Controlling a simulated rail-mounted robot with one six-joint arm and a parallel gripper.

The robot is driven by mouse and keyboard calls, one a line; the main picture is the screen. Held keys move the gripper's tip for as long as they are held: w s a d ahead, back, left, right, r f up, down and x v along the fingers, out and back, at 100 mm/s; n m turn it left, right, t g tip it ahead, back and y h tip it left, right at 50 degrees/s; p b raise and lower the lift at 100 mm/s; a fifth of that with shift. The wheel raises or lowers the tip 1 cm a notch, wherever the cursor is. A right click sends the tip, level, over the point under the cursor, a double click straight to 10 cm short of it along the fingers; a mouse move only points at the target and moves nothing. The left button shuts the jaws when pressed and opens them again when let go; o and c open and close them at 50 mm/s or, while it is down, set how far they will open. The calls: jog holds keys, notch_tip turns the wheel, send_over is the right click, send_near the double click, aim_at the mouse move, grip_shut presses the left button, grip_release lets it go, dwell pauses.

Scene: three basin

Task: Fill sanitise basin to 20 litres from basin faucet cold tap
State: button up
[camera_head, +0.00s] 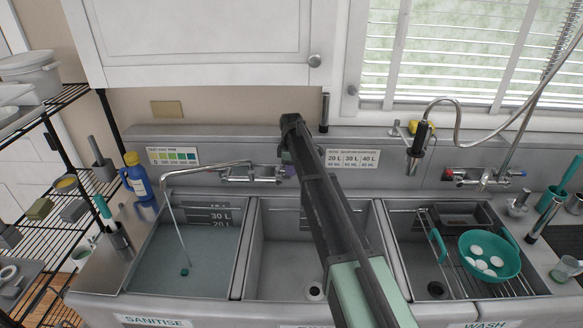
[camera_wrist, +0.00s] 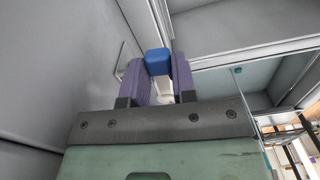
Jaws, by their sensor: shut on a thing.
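The sanitise basin (camera_head: 241,262) is the left one of three and holds water. Its water surface lies about at the 20 L mark (camera_head: 222,224), with the 30 L mark clear above. The basin faucet (camera_head: 215,166) has its spout over this basin, and a thin pale line like a water stream runs down from it to near a small teal plug (camera_head: 185,272). My gripper (camera_wrist: 158,78) is shut on the blue cold tap handle (camera_wrist: 157,56). In the head view my arm hides most of that handle and the gripper's fingers.
The middle basin (camera_head: 273,258) looks empty. The wash basin (camera_head: 399,255) at right holds a rack and a teal colander (camera_head: 490,258) with white round things. A blue bottle (camera_head: 138,178) stands at left beside a wire shelf (camera_head: 50,220).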

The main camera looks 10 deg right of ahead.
jog(key=shift+s+a+m, duration=0.1)
jog(key=shift+s+m, duration=0.15)
jog(key=shift+m, duration=0.35)
jog(key=o, duration=0.9)
notch_tip(320, 180, up, 11)
jog(key=p, duration=1.1)
jog(key=shift+f, duration=0.15)
